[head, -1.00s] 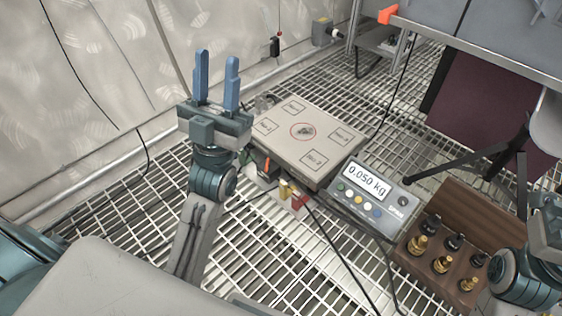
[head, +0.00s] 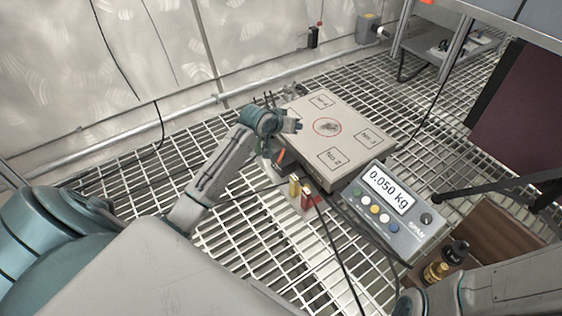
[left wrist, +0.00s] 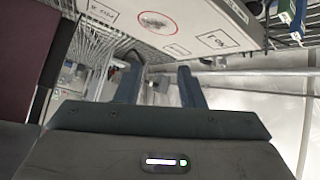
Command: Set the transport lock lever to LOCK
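A small orange-tipped piece (head: 281,155), which looks like the transport lock lever, stands at the near left side of the weighing platform (head: 330,178). Its setting and any LOCK marking are too small to read. My left wrist sits just above and left of it at the platform's edge and partly hides that side. In the left wrist view my left gripper (left wrist: 158,82) is open, its two fingers apart with nothing between them; the platform (left wrist: 225,22) shows beyond. My right arm enters at the lower right in the head view; its gripper is out of frame.
The display unit (head: 388,205) reads 0.050 kg. Yellow (head: 294,185) and red (head: 307,197) blocks stand before the platform. Black cables cross the grating. A wall pipe (head: 200,107) runs behind.

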